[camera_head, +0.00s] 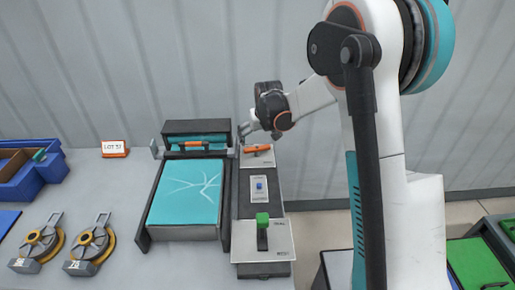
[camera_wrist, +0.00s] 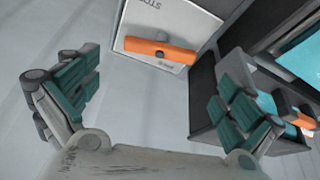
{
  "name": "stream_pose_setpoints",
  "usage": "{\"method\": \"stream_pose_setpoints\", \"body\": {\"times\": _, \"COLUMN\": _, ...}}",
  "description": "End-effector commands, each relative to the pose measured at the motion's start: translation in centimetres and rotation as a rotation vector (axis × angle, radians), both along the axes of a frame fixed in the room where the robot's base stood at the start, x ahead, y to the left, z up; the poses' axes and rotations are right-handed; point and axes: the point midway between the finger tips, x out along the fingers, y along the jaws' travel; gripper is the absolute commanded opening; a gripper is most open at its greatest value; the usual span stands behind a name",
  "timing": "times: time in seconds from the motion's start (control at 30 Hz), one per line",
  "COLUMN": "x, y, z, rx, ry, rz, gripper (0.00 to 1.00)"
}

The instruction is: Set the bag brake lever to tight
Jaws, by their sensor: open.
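An orange lever (camera_head: 258,149) sits on a white plate at the back end of the dark control panel (camera_head: 242,207). In the wrist view the orange lever (camera_wrist: 160,50) lies across its plate, ahead of the gap between my fingers and apart from them. A green-knobbed lever (camera_head: 263,220) stands on another white plate at the panel's front end. The plate lettering is too small to tell which lever is the bag brake. My gripper (camera_head: 258,133) is open and empty, just above and behind the orange lever.
Left of the panel is a machine with a teal top (camera_head: 185,195) and an orange bar (camera_head: 193,144). A blue switch (camera_head: 259,186) is between the levers. An orange LOT sign (camera_head: 115,148), a blue bin (camera_head: 48,172) and two yellow-grey fixtures (camera_head: 92,245) stand at left.

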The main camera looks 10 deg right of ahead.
Motion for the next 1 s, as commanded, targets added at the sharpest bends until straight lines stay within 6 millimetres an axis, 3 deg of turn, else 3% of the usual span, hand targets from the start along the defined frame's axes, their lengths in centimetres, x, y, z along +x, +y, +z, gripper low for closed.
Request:
{"method": "stream_pose_setpoints", "body": {"times": 0.1, "x": 0.9, "y": 0.0, "z": -2.5, "rx": 0.000, "ry": 0.000, "rz": 0.000, "gripper": 1.00}}
{"method": "stream_pose_setpoints", "body": {"times": 0.3, "x": 2.1, "y": 0.1, "z": -5.2, "rx": 0.000, "ry": 0.000, "rz": 0.000, "gripper": 1.00}}
{"method": "stream_pose_setpoints", "body": {"times": 0.5, "x": 2.6, "y": 0.1, "z": -6.4, "rx": 0.000, "ry": 0.000, "rz": 0.000, "gripper": 1.00}}
{"method": "stream_pose_setpoints", "body": {"times": 0.8, "x": 2.7, "y": 0.1, "z": -6.5, "rx": 0.000, "ry": 0.000, "rz": 0.000, "gripper": 1.00}}
{"method": "stream_pose_setpoints", "body": {"times": 1.0, "x": 2.7, "y": 0.1, "z": -6.5, "rx": 0.000, "ry": 0.000, "rz": 0.000, "gripper": 0.60}}
